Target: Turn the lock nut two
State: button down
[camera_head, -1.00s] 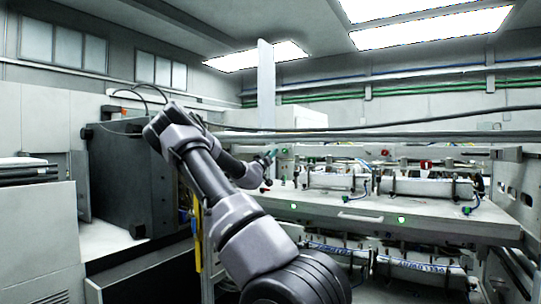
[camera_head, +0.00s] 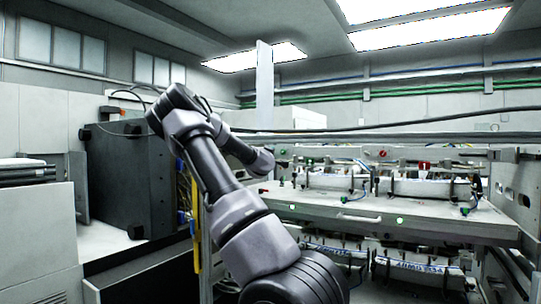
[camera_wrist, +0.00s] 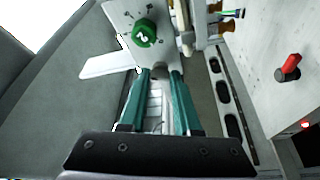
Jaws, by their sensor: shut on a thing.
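In the wrist view, my gripper (camera_wrist: 162,73) reaches forward with two teal fingers. In the head view my arm reaches to the left end of the machine, and the fingers cannot be made out.
A red-tipped dark knob (camera_wrist: 288,68) stands on the pale panel at right in the wrist view. A slotted rail (camera_wrist: 222,92) runs beside the fingers. In the head view, the machine's shelf (camera_head: 350,208) carries several fittings, and a dark cabinet (camera_head: 125,180) stands at left.

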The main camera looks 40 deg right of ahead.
jog(key=shift+n, duration=0.6)
jog(key=c, duration=0.6)
grip_release()
jog(key=r+v, duration=0.1)
jog(key=v, duration=0.9)
jog(key=shift+s+a+f, duration=0.3)
